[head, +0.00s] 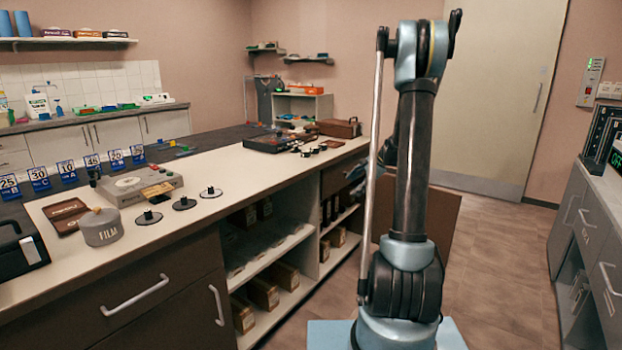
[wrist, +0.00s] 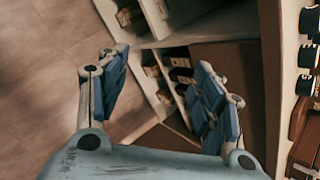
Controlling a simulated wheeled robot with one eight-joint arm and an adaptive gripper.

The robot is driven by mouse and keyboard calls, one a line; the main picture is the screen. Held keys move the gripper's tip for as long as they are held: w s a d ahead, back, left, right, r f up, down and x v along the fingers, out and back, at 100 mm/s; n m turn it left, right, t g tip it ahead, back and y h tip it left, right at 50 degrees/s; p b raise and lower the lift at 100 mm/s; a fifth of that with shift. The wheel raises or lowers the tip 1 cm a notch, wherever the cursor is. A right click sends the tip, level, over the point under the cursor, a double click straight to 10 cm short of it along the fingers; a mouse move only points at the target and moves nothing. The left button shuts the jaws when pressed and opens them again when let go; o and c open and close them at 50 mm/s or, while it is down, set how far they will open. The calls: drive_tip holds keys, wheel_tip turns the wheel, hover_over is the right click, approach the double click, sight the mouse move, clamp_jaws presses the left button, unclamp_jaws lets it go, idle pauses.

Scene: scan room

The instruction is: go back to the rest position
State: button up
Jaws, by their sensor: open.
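My gripper (wrist: 162,95) is open in the wrist view, its two blue-padded fingers wide apart with nothing between them. Beyond the fingers are the shelves under the counter and the floor. In the head view my arm stands upright at the right of the counter and hides most of the gripper; a bluish part of it shows just left of the arm, beside the counter's edge.
The long counter (head: 232,170) holds a grey film can (head: 101,227), several black spools and a brown case (head: 339,128). Open shelves (head: 285,245) with boxes are below. Grey drawers (head: 588,235) stand at right. The floor (head: 490,245) between is clear.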

drive_tip(key=s+a+r+n+g+h, duration=0.15)
drive_tip(key=s+r+n, duration=0.25)
drive_tip(key=s, duration=0.9)
drive_tip(key=s+a+r+n+h, duration=0.2)
drive_tip(key=s+r+n, duration=0.1)
drive_tip(key=s, duration=1)
drive_tip(key=s+d+f+n+h, duration=0.1)
drive_tip(key=s+f+n, duration=0.2)
drive_tip(key=s, duration=0.8)
drive_tip(key=s+d+f+n+h, duration=0.2)
drive_tip(key=s+f+n, duration=0.2)
drive_tip(key=s, duration=0.7)
drive_tip(key=shift+s+d+f+n, duration=0.3)
drive_tip(key=shift+f, duration=0.15)
drive_tip(key=shift+w+g, duration=0.1)
drive_tip(key=shift+g, duration=0.15)
drive_tip(key=shift+w+f, duration=0.2)
drive_tip(key=shift+w, duration=0.15)
